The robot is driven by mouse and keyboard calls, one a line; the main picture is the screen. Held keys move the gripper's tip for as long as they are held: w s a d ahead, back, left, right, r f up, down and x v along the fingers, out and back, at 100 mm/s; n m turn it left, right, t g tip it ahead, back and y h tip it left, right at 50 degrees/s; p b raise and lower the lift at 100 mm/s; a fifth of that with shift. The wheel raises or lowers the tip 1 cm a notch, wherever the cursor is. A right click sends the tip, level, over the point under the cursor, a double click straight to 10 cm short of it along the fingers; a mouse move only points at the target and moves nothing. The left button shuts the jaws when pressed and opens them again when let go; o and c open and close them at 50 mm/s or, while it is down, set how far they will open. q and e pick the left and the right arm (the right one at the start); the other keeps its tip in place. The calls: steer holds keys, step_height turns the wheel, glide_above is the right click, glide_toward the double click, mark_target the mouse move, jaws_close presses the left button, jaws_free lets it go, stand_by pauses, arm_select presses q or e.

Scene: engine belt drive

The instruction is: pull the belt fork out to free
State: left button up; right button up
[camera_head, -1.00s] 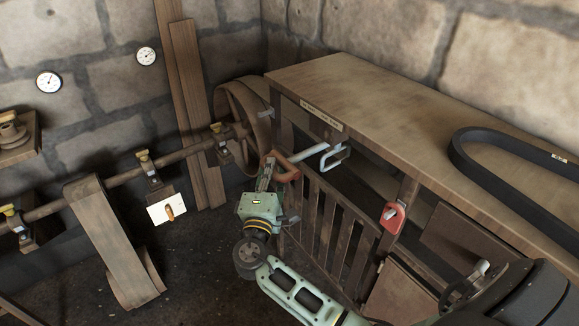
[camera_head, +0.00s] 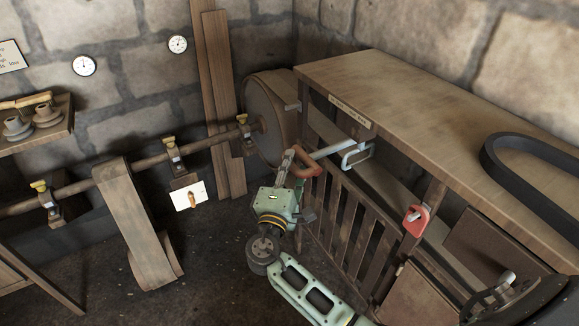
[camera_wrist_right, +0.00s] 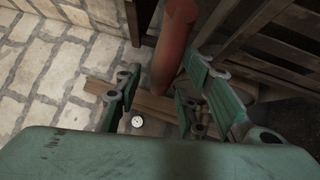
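The belt fork has a reddish-brown handle (camera_head: 308,161), a pale grey rod (camera_head: 332,149) and a bent grey loop (camera_head: 358,157) at the bench front. My right gripper (camera_head: 289,166) reaches up to the handle from the front left in the head view. In the right wrist view, the red handle (camera_wrist_right: 176,40) runs between the two green fingers of the right gripper (camera_wrist_right: 163,95). A gap shows between the handle and the left finger, and the right finger overlaps its edge. The fingers look open around the handle. My left gripper is not in view.
The wooden bench (camera_head: 370,85) carries a black belt (camera_head: 525,185). A slatted guard (camera_head: 345,215) and a red tag (camera_head: 416,220) are below its edge. A wooden pulley (camera_head: 268,105) on a long shaft (camera_head: 90,183) stands left. Open floor lies below the gripper.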

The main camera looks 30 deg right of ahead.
steer(key=v, duration=1.2)
steer(key=s+f+g+y, duration=0.2)
steer(key=s+f+y, duration=0.1)
steer(key=f, duration=0.9)
steer(key=s+f+n+g+y, duration=0.1)
steer(key=s+f+g+y, duration=0.1)
steer(key=f, duration=1)
steer(key=s+f+g+y, duration=0.3)
steer(key=f, duration=0.8)
steer(key=s+f+m+g+y, duration=0.2)
steer(key=s+f+g, duration=0.2)
steer(key=s+f, duration=1)
steer(key=s+d+f+m+g+y, duration=0.1)
steer(key=s+f+m, duration=0.3)
steer(key=s, duration=0.6)
steer(key=s+d+f+m+g+y, duration=0.1)
steer(key=s+f+m, duration=0.3)
steer(key=s, duration=0.6)
steer(key=shift+s+d+g+y, duration=0.3)
steer(key=shift+d+g, duration=0.2)
steer(key=shift+d, duration=0.2)
